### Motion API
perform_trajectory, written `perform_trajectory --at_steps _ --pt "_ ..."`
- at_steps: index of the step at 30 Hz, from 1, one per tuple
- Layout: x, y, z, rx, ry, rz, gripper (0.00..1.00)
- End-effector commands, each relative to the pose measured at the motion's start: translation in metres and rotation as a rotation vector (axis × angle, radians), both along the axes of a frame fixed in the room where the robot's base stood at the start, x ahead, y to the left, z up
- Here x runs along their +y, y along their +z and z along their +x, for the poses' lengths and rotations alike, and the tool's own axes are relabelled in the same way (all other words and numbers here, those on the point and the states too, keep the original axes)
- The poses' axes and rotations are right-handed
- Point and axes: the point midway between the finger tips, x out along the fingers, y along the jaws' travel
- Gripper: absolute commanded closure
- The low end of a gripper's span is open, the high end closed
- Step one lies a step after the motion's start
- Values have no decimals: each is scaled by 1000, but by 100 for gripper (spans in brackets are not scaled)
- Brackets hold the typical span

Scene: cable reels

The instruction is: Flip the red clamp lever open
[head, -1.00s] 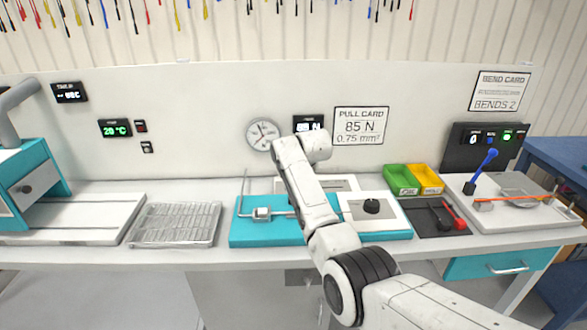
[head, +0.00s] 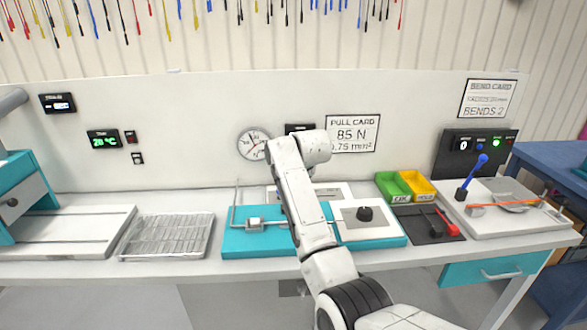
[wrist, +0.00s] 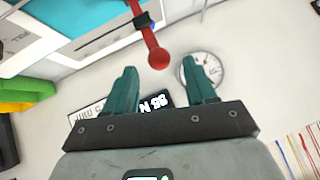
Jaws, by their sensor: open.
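The red clamp lever (wrist: 150,38) shows in the wrist view as a red bar with a round knob at its end, running through a black clamp piece (wrist: 143,23). My gripper (wrist: 160,80) is open, with its two teal fingers apart. The knob appears beyond the fingertips and between them, and nothing is held. In the head view my arm covers the middle of the teal pull tester (head: 262,241), and I cannot make out the lever or my gripper there.
A dark tray (head: 420,233) with a red-handled tool (head: 447,223) lies right of the tester. Green (head: 392,187) and yellow (head: 420,187) bins stand behind it. A bending rig with a blue lever (head: 472,176) is further right. A wire rack (head: 168,237) is at left.

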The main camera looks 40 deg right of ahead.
Motion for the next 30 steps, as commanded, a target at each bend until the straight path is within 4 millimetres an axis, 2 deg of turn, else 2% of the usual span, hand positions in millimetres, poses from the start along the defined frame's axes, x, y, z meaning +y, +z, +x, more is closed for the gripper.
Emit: perform_trajectory --at_steps 6,12,30 --pt "8 22 -22 -3 1 0 44" --pt "12 36 -35 -2 0 1 44" --pt "13 39 -38 -1 0 1 44"
